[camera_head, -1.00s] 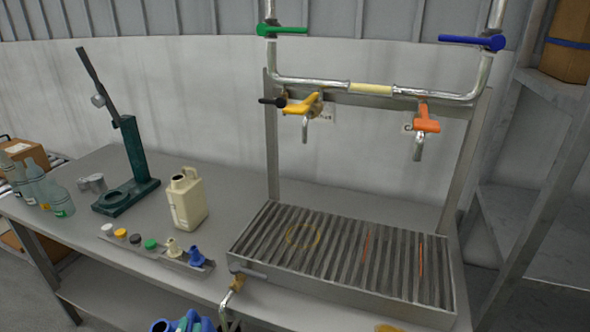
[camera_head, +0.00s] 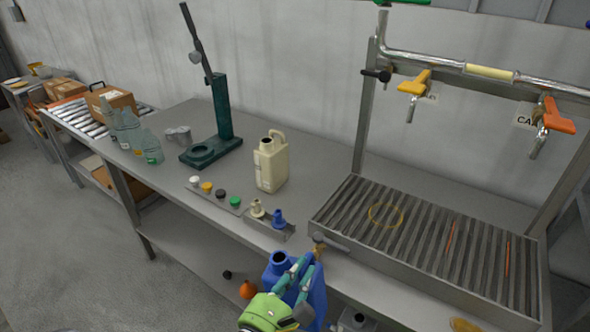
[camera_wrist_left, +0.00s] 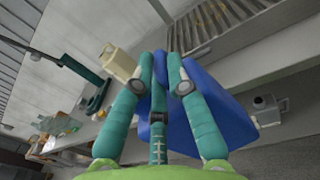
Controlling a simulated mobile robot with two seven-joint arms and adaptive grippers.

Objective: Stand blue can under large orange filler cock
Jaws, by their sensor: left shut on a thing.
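The blue can (camera_head: 315,296) is at the bottom middle of the head view, in front of the bench's front edge. My left gripper (camera_head: 296,274), green and teal, is shut on it near its top. In the left wrist view the blue can (camera_wrist_left: 215,115) lies behind the teal fingers (camera_wrist_left: 160,75). The large orange filler cock (camera_head: 553,120) hangs from the pipe at the right, above the slatted drip tray (camera_head: 335,243). Red-orange lines mark the slats below it. A yellow cock (camera_head: 414,84) hangs to its left, above a yellow ring. My right gripper is not in view.
A cream can (camera_head: 271,165) stands on the bench (camera_head: 320,190) left of the tray. A green press (camera_head: 222,110), clear bottles (camera_head: 130,132) and a row of caps stand further left.

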